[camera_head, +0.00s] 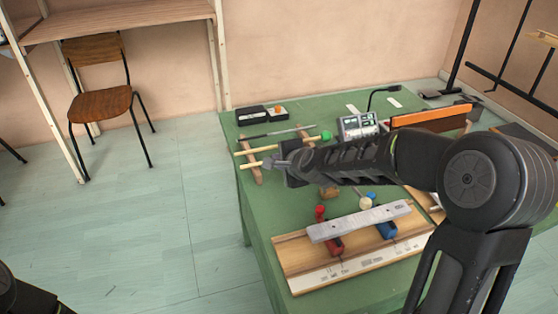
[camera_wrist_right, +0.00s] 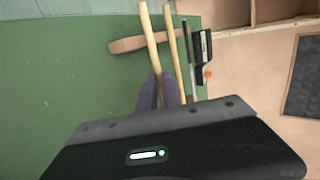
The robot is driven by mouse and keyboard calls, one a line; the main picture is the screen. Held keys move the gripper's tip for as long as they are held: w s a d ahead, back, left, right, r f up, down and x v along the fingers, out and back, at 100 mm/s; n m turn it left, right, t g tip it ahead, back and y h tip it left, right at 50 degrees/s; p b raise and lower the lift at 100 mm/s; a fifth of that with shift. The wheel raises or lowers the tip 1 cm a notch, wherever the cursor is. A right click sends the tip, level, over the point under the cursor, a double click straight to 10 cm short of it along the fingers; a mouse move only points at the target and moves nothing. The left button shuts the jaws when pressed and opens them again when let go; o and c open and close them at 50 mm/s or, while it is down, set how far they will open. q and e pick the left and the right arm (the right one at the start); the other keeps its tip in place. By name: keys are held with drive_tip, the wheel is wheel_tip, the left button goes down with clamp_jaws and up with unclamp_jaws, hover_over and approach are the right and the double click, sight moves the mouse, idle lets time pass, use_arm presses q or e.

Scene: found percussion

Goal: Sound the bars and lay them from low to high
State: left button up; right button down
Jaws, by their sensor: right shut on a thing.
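My right gripper (camera_head: 276,164) reaches over the green table from the right. It is shut on the pale handle of a mallet (camera_head: 249,164), which also shows between the fingers (camera_wrist_right: 160,88) in the right wrist view (camera_wrist_right: 148,32). Its head is hidden by my arm. A second mallet (camera_head: 255,150) with a green head lies just behind it on a wooden rest (camera_head: 254,168). My left gripper is out of view.
A thin dark rod (camera_head: 278,132) and black boxes (camera_head: 262,114) lie at the table's back left. A grey device with a display (camera_head: 357,125) and an orange-faced panel (camera_head: 430,116) stand farther right. My right arm hides the table's middle. The green surface (camera_head: 262,210) left of the board is clear.

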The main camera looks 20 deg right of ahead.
drive_tip(key=shift+f+b, duration=0.3)
drive_tip(key=shift+b, duration=0.05)
idle(0.4)
drive_tip(key=c, duration=1.5)
unclamp_jaws()
drive_tip(key=shift+o, duration=0.2)
drive_tip(key=p+v, duration=0.2)
drive_tip(key=v, duration=0.5)
drive_tip(key=shift+s+r, duration=0.15)
drive_tip(key=shift+r, duration=0.1)
drive_tip(key=shift+s, duration=0.2)
